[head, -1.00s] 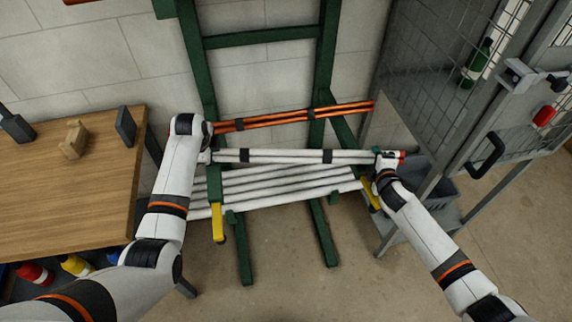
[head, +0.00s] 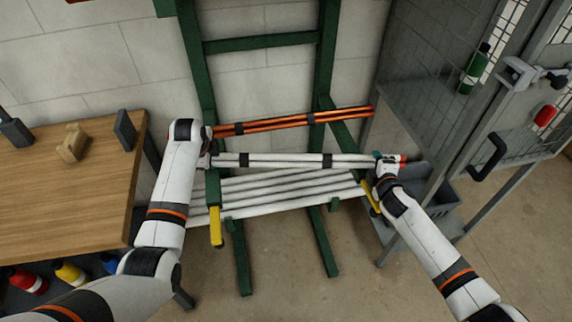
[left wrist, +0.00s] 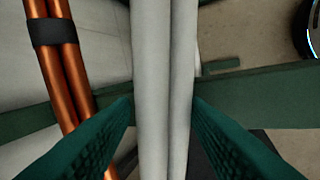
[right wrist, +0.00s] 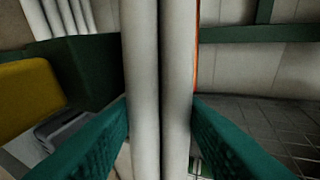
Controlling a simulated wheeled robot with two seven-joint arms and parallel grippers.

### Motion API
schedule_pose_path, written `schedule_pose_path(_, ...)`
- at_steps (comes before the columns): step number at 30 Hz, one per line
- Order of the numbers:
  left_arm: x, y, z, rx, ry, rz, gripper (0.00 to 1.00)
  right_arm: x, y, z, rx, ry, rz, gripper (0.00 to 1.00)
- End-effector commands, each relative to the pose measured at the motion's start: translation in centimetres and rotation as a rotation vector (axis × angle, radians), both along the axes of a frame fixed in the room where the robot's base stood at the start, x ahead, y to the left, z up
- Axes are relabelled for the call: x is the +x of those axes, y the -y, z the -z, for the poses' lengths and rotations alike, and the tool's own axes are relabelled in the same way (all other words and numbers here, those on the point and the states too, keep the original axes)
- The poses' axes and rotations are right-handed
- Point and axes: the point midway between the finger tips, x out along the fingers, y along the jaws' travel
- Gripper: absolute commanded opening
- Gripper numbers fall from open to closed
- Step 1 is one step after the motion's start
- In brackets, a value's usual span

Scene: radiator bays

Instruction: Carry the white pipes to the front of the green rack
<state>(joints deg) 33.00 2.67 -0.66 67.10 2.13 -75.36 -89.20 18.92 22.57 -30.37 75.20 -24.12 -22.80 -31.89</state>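The bundle of white pipes (head: 285,160) with black straps and red tips at its right end is held level in front of the green rack (head: 327,60). My left gripper (head: 204,160) is shut on it near the left end; the left wrist view shows the pipes (left wrist: 163,80) between both fingers (left wrist: 163,110). My right gripper (head: 384,160) is shut on it near the right end; the pipes (right wrist: 160,80) also fill the gap between its fingers (right wrist: 160,110). Other white pipes (head: 275,188) lie on the rack's lower arms, below the held bundle in the picture.
Orange-copper pipes (head: 290,121) hang on the rack behind the bundle. A yellow-tipped rack arm (head: 216,226) points outward. A wooden bench (head: 60,190) stands left, with several bottles beneath. A mesh cage (head: 430,90) stands right, with a grey bin (head: 440,192). The floor in front is clear.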

Motion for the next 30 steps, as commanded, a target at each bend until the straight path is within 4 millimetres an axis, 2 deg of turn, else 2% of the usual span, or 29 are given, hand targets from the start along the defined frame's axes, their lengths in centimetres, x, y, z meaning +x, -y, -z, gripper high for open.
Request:
schedule_pose_path(1,-1.5,0.1,2.6,-0.002,-0.057,0.001,0.58,-1.3,0.1,3.0,-0.007,-0.052,0.006,0.56)
schedule_pose_path(5,-1.7,0.1,1.8,-0.002,-0.051,0.002,0.56,-1.3,0.0,3.0,-0.007,-0.052,0.006,0.56)
schedule_pose_path(19,-4.0,0.2,-5.9,0.001,0.001,0.0,0.58,-1.3,-0.1,2.9,-0.004,-0.052,0.005,0.56)
schedule_pose_path(24,-4.5,0.3,-7.3,0.001,0.008,0.002,0.58,-1.3,-0.2,2.9,-0.003,-0.052,0.005,0.56)
schedule_pose_path(30,-4.6,0.3,-7.8,0.001,0.012,0.001,0.58,-2.0,-0.1,2.4,-0.005,-0.048,0.006,0.56)
